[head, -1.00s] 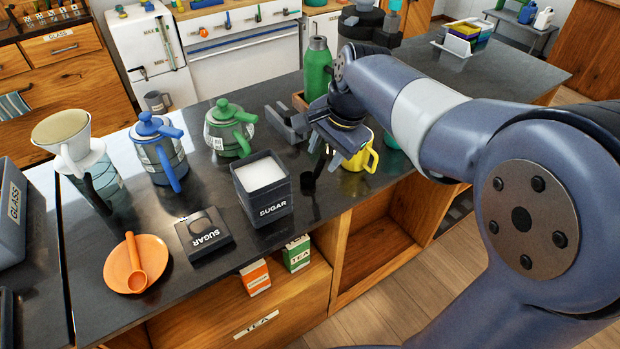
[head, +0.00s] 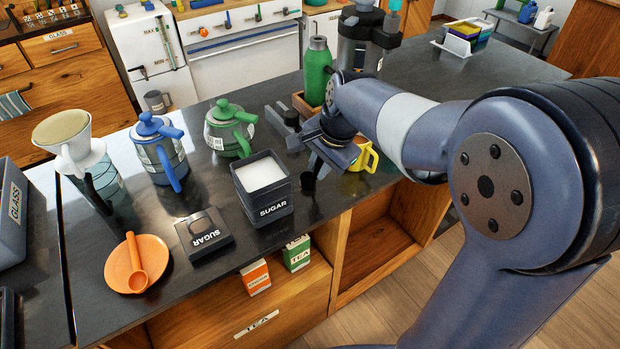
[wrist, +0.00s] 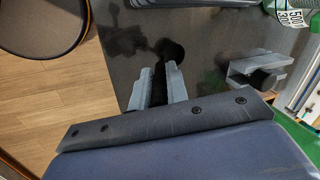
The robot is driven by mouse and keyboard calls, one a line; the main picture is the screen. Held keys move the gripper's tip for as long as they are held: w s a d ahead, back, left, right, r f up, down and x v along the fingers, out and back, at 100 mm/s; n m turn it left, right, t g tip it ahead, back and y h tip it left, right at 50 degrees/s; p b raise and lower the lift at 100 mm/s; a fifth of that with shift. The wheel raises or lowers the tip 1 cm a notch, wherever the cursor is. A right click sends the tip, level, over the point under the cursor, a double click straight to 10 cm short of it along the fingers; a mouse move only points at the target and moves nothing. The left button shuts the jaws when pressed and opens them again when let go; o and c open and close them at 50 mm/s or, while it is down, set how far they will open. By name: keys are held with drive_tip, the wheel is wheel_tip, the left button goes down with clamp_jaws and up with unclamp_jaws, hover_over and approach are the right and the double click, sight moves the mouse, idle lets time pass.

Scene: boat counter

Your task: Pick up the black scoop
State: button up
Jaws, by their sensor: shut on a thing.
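The black scoop (head: 308,181) is at the counter's front part, right of the open sugar canister, in the head view. My gripper (head: 318,160) is low over the counter and partly hides the scoop. In the wrist view the dark scoop (wrist: 160,62) shows between and beyond the two grey fingers of my gripper (wrist: 157,82), which are shut on it. I cannot tell whether the scoop touches the counter.
The sugar canister (head: 262,190) stands left of my gripper. A yellow mug (head: 364,158) is close behind it on the right, partly hidden. A grey holder (head: 287,127) and green bottle (head: 318,72) stand behind. The counter's front edge is near.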

clamp_jaws()
drive_tip(key=shift+r, duration=0.1)
wheel_tip(320, 180, up, 10)
drive_tip(key=shift+f, duration=0.1)
drive_tip(key=shift+o, duration=0.4)
unclamp_jaws()
clamp_jaws()
